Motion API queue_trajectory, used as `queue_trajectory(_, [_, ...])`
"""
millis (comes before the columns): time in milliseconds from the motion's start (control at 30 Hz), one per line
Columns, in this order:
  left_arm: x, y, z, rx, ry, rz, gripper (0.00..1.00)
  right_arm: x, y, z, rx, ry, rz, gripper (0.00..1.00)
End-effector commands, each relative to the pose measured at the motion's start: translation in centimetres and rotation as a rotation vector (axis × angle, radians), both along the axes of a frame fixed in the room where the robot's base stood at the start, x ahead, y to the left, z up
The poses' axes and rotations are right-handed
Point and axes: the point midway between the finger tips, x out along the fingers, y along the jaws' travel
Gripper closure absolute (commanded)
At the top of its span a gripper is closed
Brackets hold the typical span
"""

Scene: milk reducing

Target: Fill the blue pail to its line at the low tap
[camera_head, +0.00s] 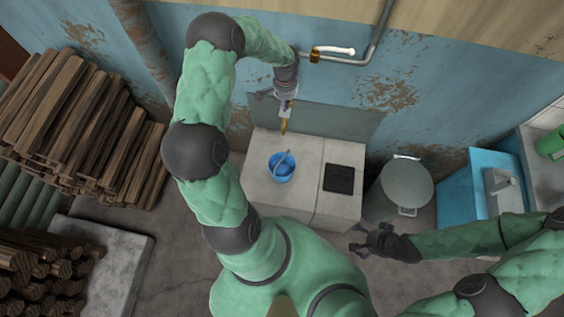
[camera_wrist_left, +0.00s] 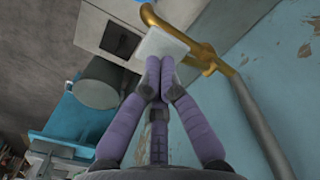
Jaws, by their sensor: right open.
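The blue pail (camera_head: 282,176) stands upright on the pale counter block (camera_head: 258,190), below the brass low tap (camera_head: 284,127). Its handle is up across its mouth. The line and the water level are too small to make out. My left gripper (camera_head: 287,104) is at the tap. In the left wrist view its fingertips (camera_wrist_left: 160,64) are closed together on the tap's white lever (camera_wrist_left: 163,42), beside the brass tap body (camera_wrist_left: 205,57). My right gripper (camera_head: 366,240) is open and empty, low in front of the counter's right end.
A dark square plate (camera_head: 339,178) lies on the counter right of the pail. A grey lidded bin (camera_head: 405,186) and a blue cabinet with a sink (camera_head: 478,199) stand further right. Another tap with a white lever (camera_head: 336,51) is higher on the wall. Stacked wood (camera_head: 70,125) fills the left.

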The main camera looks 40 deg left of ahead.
Motion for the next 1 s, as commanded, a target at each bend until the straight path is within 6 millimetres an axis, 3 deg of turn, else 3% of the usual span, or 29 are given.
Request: queue_trajectory(1000, [0.0,0.0,-1.9,0.000,0.000,0.000,1.00,0.0,0.0,-1.5,0.000,0.000,0.000,0.18])
